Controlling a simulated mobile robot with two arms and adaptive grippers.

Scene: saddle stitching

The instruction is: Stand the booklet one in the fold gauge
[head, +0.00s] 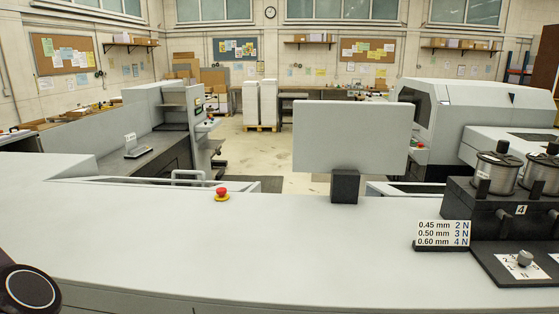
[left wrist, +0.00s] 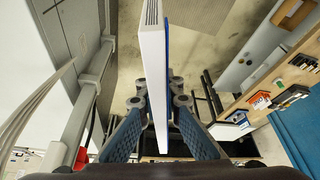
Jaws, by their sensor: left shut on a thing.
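In the left wrist view, my left gripper (left wrist: 158,108) is shut on a thin white booklet (left wrist: 152,50) with a blue side, one finger on each face. The booklet is seen nearly edge-on and reaches up past the top of the picture. I cannot tell which booklet it is by any mark. In the head view, a small grey angled stand (head: 137,151) with a white label sits on the dark bench top at the left. I cannot tell whether it is the fold gauge. Neither gripper shows in the head view.
A long pale grey machine top (head: 130,235) fills the front, with a red stop button (head: 222,192). A grey panel (head: 350,137) rises behind it. Wire spools (head: 497,172) on a black block and a wire-size sign (head: 443,233) stand at right. Open floor lies beyond.

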